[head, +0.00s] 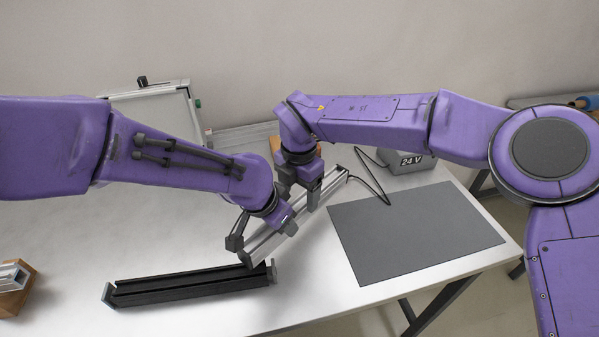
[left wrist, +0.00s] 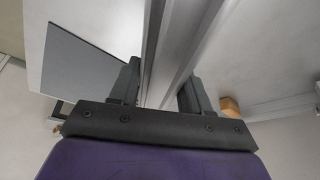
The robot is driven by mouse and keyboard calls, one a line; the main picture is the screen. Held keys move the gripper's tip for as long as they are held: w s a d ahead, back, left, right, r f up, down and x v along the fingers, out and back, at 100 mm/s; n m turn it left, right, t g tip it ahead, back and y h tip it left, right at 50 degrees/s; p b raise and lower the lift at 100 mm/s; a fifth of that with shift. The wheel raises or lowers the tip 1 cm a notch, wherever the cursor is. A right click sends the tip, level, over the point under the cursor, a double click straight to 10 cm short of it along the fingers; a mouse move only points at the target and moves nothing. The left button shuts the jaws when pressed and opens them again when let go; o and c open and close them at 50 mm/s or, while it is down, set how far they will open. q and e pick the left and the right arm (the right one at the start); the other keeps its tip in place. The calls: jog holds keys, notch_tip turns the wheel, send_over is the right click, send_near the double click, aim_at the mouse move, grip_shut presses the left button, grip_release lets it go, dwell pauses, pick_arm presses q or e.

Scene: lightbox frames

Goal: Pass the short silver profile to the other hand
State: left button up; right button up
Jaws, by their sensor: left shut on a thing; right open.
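The short silver profile (head: 264,246) is held slanted above the table, its far end up and to the right. My left gripper (head: 263,230) is shut on it near its lower, nearer part. In the left wrist view, the profile (left wrist: 170,45) runs between the two dark fingers of the left gripper (left wrist: 160,88). My right gripper (head: 299,194) points down over the profile farther along. Its fingers are apart, and they appear to be on either side of the profile; contact cannot be told. Part of the profile is hidden by both grippers.
A black profile (head: 190,288) with grey end pieces lies in front on the table. A grey mat (head: 415,235) lies at right, a 24 V box (head: 408,162) with a cable behind it. A pale framed panel (head: 150,115) is at the back left. A wooden block (head: 14,300) stands at the left edge.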

jog(key=shift+f, duration=1.15)
pick_arm(q)
jog(key=shift+d, duration=0.15)
pick_arm(e)
jog(key=c, duration=1.3)
pick_arm(q)
jog(key=o, duration=1.3)
jog(key=shift+o, duration=0.4)
pick_arm(e)
grip_shut()
pick_arm(q)
jog(key=shift+r, duration=0.15)
